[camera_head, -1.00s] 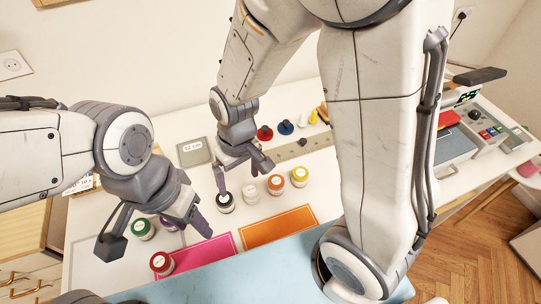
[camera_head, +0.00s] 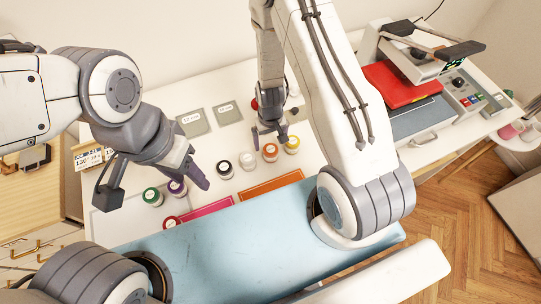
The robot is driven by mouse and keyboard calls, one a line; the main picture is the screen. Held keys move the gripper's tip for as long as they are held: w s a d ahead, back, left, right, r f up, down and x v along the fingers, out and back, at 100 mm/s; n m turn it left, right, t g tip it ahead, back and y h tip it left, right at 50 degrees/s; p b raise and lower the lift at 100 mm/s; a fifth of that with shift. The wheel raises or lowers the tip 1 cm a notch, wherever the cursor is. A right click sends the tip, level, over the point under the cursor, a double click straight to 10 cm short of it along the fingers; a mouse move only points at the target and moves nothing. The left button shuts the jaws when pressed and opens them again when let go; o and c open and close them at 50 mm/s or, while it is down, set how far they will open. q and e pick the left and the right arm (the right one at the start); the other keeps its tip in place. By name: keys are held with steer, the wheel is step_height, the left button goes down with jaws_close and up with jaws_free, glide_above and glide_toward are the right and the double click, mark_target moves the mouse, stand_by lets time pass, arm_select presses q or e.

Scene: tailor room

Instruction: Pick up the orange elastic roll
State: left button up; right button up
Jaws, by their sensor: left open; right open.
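The orange elastic roll (camera_head: 270,153) stands upright on the white table, in a row between a white roll (camera_head: 247,161) and a yellow roll (camera_head: 291,145). My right gripper (camera_head: 270,143) is open and points down at the orange roll, with one finger to each side of its far edge in the picture. I cannot tell whether the fingers touch it. My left gripper (camera_head: 152,190) is open and empty over the left part of the table, near a green roll (camera_head: 152,196) and a purple roll (camera_head: 177,187).
A black roll (camera_head: 225,170) stands left of the white one. A red roll (camera_head: 170,221) is by the pink mat (camera_head: 208,207). An orange mat (camera_head: 265,191) lies in front of the row. Grey labelled squares (camera_head: 193,122) lie behind. A machine with a red plate (camera_head: 400,86) stands right.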

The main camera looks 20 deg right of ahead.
mark_target(270, 149)
steer(key=shift+f+b, duration=2.85)
steer(key=shift+f, duration=0.55)
steer(key=shift+r, duration=0.1)
steer(key=c, duration=1.4)
steer(key=shift+c, duration=0.2)
steer(key=shift+r, duration=0.1)
